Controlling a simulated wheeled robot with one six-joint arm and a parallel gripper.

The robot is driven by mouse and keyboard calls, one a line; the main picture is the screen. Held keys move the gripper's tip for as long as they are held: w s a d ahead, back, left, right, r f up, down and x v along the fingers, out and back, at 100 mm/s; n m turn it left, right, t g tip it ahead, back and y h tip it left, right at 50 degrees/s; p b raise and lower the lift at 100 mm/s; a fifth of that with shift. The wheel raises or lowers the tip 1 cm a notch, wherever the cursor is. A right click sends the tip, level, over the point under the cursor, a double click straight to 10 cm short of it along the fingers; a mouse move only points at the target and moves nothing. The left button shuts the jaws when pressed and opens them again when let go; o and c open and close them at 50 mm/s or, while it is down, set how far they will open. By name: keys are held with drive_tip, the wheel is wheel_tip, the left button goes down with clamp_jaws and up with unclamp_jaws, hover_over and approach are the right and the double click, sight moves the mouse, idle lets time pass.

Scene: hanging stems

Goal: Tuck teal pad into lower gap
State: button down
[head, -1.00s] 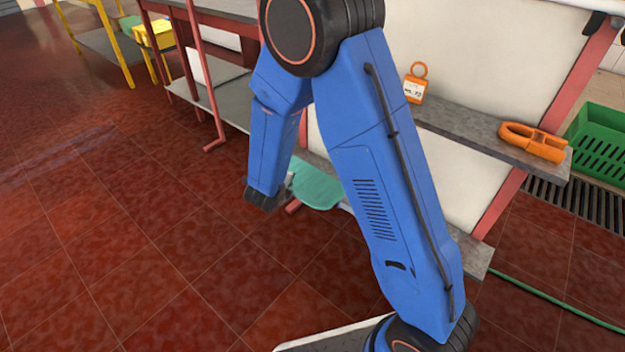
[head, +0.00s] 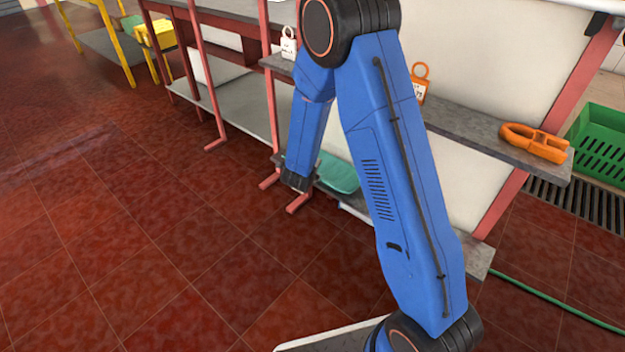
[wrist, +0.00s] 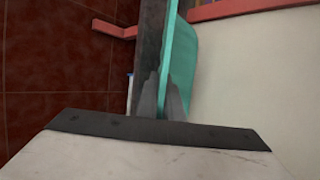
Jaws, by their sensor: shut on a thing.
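In the wrist view the teal pad (wrist: 190,62) extends away from my gripper (wrist: 171,98), seen nearly edge-on. My gripper is shut on its near end. A dark grey shelf board (wrist: 150,48) runs close along the pad's left side; I cannot tell whether they touch. In the head view my arm hides the fingers and much of the lower gap.
The upper shelf (head: 480,134) holds an orange clamp-like piece (head: 535,142), an orange tag (head: 420,84) and a white tag (head: 289,44). Red posts and feet (head: 297,202) stand near my wrist. A green crate (head: 600,145) is at right. Open tiled floor lies left.

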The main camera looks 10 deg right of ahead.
drive_tip(key=shift+w+d+f, duration=0.1)
drive_tip(key=shift+d+f, duration=0.05)
drive_tip(key=shift+f, duration=1.65)
drive_tip(key=shift+f, duration=0.15)
drive_tip(key=c, duration=1.9)
unclamp_jaws()
drive_tip(key=v, duration=1.7)
